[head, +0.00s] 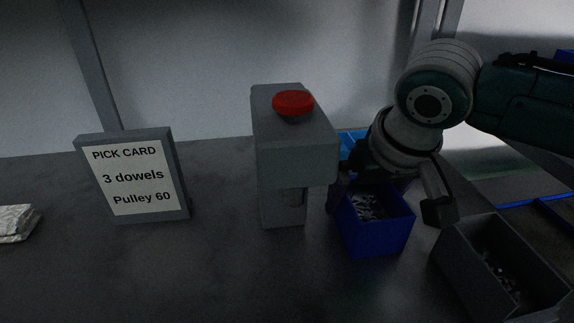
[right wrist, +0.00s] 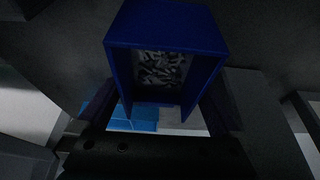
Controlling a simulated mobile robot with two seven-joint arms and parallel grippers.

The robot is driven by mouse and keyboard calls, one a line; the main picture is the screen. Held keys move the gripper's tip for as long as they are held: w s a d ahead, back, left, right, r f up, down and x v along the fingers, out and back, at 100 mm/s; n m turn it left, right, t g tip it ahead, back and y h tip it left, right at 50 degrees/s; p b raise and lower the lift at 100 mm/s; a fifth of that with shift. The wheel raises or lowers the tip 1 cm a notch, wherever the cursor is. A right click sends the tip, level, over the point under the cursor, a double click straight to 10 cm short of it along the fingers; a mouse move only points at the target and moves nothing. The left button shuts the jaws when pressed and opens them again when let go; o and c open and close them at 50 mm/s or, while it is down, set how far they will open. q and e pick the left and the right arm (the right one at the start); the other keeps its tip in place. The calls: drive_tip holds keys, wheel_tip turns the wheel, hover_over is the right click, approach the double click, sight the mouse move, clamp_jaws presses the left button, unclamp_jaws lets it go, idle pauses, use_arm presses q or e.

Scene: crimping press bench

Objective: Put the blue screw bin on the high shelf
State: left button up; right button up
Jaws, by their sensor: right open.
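The blue screw bin (head: 376,232) stands on the dark bench, right of the press, with grey screws inside. My right gripper (head: 392,205) is open, with one finger on each side of the bin. In the right wrist view the bin (right wrist: 168,28) shows between the two open fingers (right wrist: 160,118), with its screws visible. I cannot tell whether the fingers touch its walls. My left gripper is not in view. I cannot make out the high shelf for certain.
The grey press (head: 292,150) with a red button (head: 293,102) stands close left of the bin. A dark grey bin (head: 462,262) of small parts is close on the right. A lighter blue object (head: 352,140) lies behind. A pick card (head: 134,176) stands left; the bench between is clear.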

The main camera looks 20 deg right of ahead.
drive_tip(key=shift+w+f, duration=0.1)
drive_tip(key=shift+f, duration=0.15)
drive_tip(key=shift+f, duration=0.25)
idle(0.6)
drive_tip(key=shift+c, duration=0.2)
drive_tip(key=c, duration=1.5)
clamp_jaws()
drive_tip(key=shift+r, duration=0.1)
